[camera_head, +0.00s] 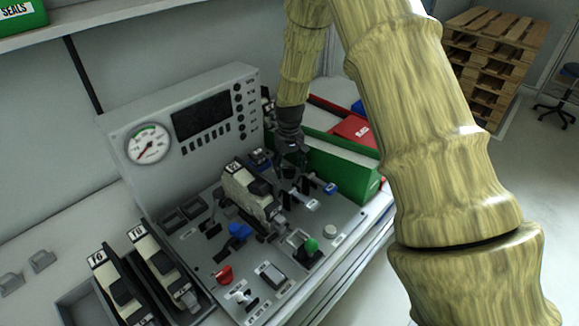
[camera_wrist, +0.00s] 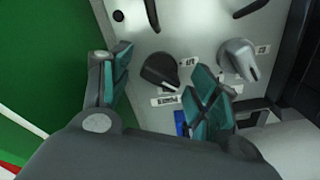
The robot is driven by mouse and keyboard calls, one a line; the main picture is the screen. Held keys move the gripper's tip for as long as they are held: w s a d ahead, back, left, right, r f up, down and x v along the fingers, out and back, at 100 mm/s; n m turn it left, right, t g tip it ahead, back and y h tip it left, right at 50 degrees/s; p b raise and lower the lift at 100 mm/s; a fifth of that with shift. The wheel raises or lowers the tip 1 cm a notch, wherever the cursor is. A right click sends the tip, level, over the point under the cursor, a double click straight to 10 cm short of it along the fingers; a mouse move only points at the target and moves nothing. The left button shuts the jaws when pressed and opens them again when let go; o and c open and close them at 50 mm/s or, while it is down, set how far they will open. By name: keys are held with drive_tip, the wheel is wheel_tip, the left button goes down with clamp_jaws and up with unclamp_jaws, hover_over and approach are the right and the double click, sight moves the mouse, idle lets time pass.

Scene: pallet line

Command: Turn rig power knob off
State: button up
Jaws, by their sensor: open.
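In the wrist view, a black rotary knob (camera_wrist: 160,70) sits on the grey panel face between my gripper's two teal-padded fingers. My gripper (camera_wrist: 162,64) is open, and the fingers appear apart from the knob. A small upside-down label beside this knob is too blurred to read for sure, so I cannot confirm that it is the rig power knob. A grey knob (camera_wrist: 238,58) sits to the right, outside the fingers. In the head view, my gripper (camera_head: 291,160) is low over the far right part of the test rig (camera_head: 190,245), and the knob there cannot be made out.
A green bin (camera_head: 340,165) stands close beside my gripper, with a red box (camera_head: 354,130) behind. A clamped beige device (camera_head: 243,190), a blue handle (camera_head: 238,230), a red knob (camera_head: 225,274) and a green-tipped lever (camera_head: 312,245) crowd the rig. Pallets (camera_head: 495,60) stand far right.

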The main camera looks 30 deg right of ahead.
sight(290, 167)
wheel_tip(290, 167, up, 12)
idle(0.6)
